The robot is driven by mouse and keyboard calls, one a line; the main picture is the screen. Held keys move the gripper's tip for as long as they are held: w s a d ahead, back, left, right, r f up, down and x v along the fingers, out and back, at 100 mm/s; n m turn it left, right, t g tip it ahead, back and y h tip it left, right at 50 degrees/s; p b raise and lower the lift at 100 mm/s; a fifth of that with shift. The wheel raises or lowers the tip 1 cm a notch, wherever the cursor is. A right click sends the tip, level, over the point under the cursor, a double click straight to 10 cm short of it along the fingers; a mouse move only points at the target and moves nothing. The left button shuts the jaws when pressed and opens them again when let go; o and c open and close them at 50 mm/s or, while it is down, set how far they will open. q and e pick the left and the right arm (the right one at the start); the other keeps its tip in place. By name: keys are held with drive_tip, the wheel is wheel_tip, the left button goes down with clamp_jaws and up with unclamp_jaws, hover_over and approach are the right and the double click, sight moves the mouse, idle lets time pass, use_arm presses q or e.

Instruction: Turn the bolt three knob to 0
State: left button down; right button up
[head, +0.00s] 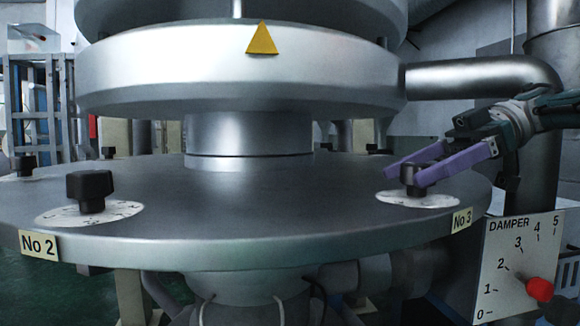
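The bolt three knob (407,175) is a small black knob on a white round dial (440,201), near the right edge of the grey round table top. A yellow "No 3" label (461,220) is on the rim beside it. My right gripper (403,177) comes in from the right with two purple fingers. One finger lies on the far left side of the knob and the other on its near right side, hiding part of it. Whether they touch or grip the knob is not clear. The dial's marks are too small to read. My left gripper is not in view.
A second black knob (91,190) on a white dial stands at left by the "No 2" label (39,244). A damper panel (521,265) with a red knob (540,290) is at lower right. A wide metal drum (180,70) hangs above, and a pipe (470,76) runs behind my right arm.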

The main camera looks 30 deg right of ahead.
sight(418, 164)
drive_tip(key=shift+r, duration=0.15)
wheel_tip(418, 164, up, 20)
drive_tip(key=p, duration=2)
